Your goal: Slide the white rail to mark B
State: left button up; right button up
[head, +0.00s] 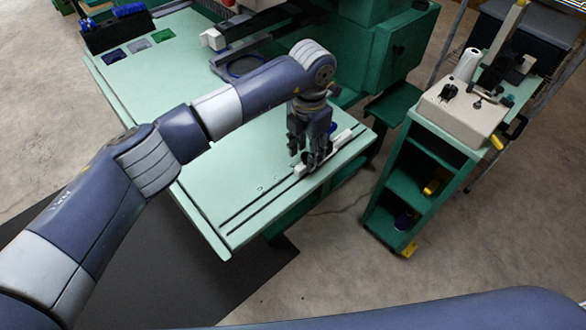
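The white rail (342,139) lies on the pale green table top (160,90), near its right end, across or beside two dark parallel tracks (262,208). My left gripper (306,158) points down at the rail and hides its middle; a white end shows just below the fingers. The fingers are at the rail, but whether they are closed on it cannot be told. Small faint marks (261,189) are on the table left of the gripper; their letters are too small to read. My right gripper is not in view.
A green machine (385,50) stands behind the table. A green cart (410,165) with a beige top and tools stands to the right, apart from the table. Small coloured pads (138,46) and a dark bin (115,30) are at the table's far left. The tracks' lower-left stretch is clear.

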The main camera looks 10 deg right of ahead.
pick_arm(q)
jog(key=shift+r+p, duration=1.65)
jog(key=shift+r, duration=1.4)
jog(key=shift+f, duration=0.1)
